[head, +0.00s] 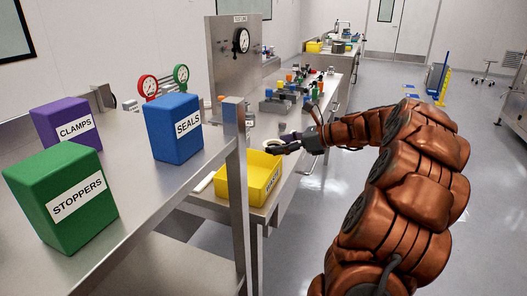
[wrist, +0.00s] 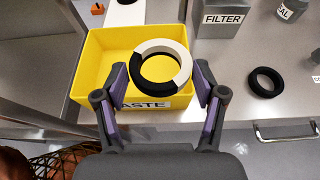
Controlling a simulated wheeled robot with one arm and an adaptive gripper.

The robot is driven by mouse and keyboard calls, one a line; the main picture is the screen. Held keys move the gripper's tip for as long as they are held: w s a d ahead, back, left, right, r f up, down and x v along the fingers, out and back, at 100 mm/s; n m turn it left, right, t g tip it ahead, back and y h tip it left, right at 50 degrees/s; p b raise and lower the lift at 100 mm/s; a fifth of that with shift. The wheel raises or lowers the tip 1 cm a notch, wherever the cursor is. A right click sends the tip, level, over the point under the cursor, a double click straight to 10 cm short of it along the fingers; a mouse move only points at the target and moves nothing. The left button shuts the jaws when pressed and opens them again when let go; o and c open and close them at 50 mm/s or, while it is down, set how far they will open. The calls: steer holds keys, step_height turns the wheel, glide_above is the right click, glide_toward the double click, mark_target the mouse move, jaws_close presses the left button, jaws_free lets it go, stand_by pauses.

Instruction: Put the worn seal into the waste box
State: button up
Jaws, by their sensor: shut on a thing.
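The worn seal, a ring that is part pale and part black (wrist: 184,62), is held between the fingers of my gripper (wrist: 160,80) in the wrist view. The ring appears over the yellow waste box (wrist: 85,85), overlapping its front rim and label; its exact height above the box cannot be told. In the head view my gripper (head: 280,148) is at the back right of the waste box (head: 235,189). The box is open at the top, and the inside that shows looks empty.
A black ring (wrist: 266,82) lies on the bench to the right of the box. A grey FILTER block (wrist: 222,20) stands behind it. A shelf at left in the head view holds the SEALS (head: 172,130), CLAMPS (head: 66,129) and STOPPERS (head: 62,200) boxes, beside a metal post (head: 237,180).

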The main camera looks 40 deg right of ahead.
steer(key=w, duration=0.1)
steer(key=w+a, duration=0.1)
steer(key=w, duration=0.1)
steer(key=w+a, duration=0.1)
steer(key=w, duration=0.1)
steer(key=shift+w+f, duration=0.2)
steer(key=shift+w, duration=0.05)
steer(key=shift+w+f, duration=0.15)
steer(key=shift+f, duration=0.8)
steer(key=shift+w+f, duration=0.1)
steer(key=shift+f, duration=0.8)
steer(key=shift+f+p, duration=0.15)
steer(key=shift+p, duration=0.15)
steer(key=o, duration=1.1)
steer(key=v, duration=1.2)
steer(key=shift+b, duration=0.4)
